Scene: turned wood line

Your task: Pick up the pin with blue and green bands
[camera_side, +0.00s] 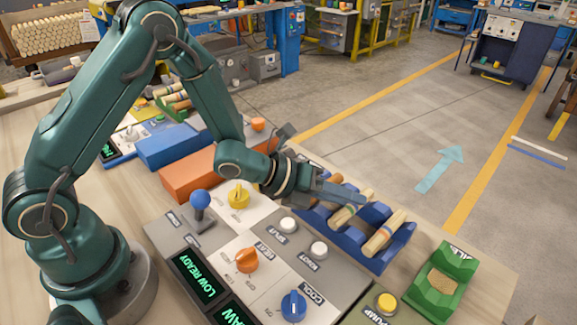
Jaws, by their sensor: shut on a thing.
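A blue rack (405,238) holds several pale turned wooden pins lying slanted in its slots. My gripper (350,196) is over the rack, its jaws shut on the middle pin (345,216). That pin has narrow bands that look blue and green, though they are small and partly covered by the jaws. The held pin is still at its slot; I cannot tell if it is clear of the rack. A second banded pin (384,236) lies to its right, apart from my gripper. A brownish pin (326,182) lies behind, partly hidden by the jaws.
A grey control panel (275,280) with knobs, buttons and a blue-topped lever (200,202) stands in front. A green holder (444,281) is right of the rack. Orange (190,178) and blue (172,147) blocks lie left of my wrist. Open floor lies beyond the table.

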